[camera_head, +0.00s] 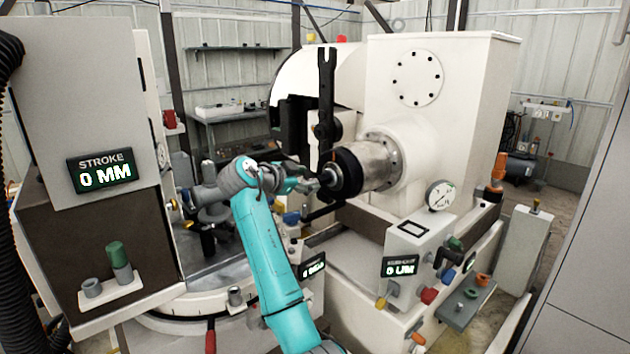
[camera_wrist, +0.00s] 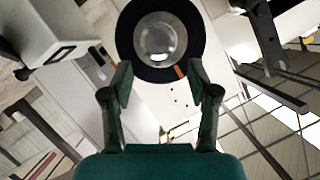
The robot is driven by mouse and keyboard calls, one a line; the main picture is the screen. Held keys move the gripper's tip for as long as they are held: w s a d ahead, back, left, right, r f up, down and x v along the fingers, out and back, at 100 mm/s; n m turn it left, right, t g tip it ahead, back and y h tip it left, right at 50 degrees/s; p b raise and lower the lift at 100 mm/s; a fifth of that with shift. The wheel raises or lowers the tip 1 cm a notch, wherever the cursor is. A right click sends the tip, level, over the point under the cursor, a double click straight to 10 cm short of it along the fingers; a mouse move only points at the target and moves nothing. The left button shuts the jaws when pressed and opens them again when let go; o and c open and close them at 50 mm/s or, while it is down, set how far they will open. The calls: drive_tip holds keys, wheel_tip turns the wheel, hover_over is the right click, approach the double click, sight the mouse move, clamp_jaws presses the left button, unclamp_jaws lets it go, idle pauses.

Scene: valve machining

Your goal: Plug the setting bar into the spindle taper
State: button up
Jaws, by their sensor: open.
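The spindle (camera_head: 372,165) is a silver cylinder with a black nose ring, pointing left from the white machine. In the wrist view the black ring (camera_wrist: 127,38) is seen nearly end-on, with an orange mark at its lower right. A round shiny metal face (camera_wrist: 158,38) fills its centre; I cannot tell whether it is the setting bar's end or the taper itself. My gripper (camera_head: 316,185) is just in front of the spindle nose. In the wrist view its two fingers (camera_wrist: 160,82) are spread, with nothing between them. No setting bar can be made out for certain elsewhere.
A dark upright arm (camera_head: 326,100) stands beside the spindle nose. A dial gauge (camera_head: 440,197) and a display box (camera_head: 400,266) are below right. A stroke panel (camera_head: 101,172) stands at left, above a small shelf with a green-capped piece (camera_head: 118,258).

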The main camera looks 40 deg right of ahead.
drive_tip(key=shift+v, duration=2.7)
